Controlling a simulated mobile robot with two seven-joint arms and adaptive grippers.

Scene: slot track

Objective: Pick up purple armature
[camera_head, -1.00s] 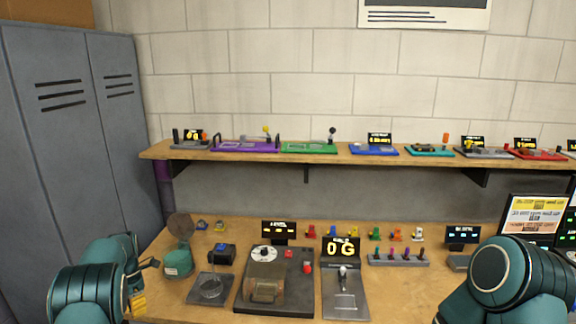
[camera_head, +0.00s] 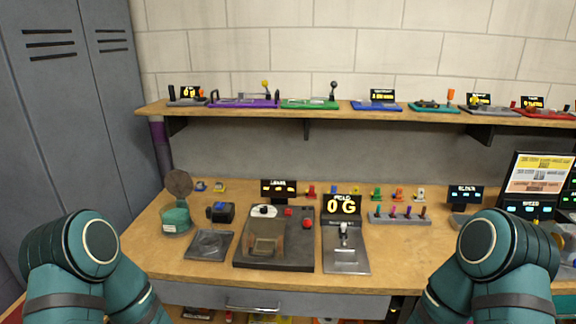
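A small grey rack (camera_head: 400,219) stands on the workbench, right of centre, and holds several short upright coloured pegs. One of them looks purple (camera_head: 394,212) and may be the purple armature, but the pegs are too small to be sure. My two teal arms show at the lower left and lower right, in front of the bench. Both grippers are out of view, so their fingers cannot be seen.
A shelf (camera_head: 347,113) with coloured track pieces runs above. The bench's front right is clear.

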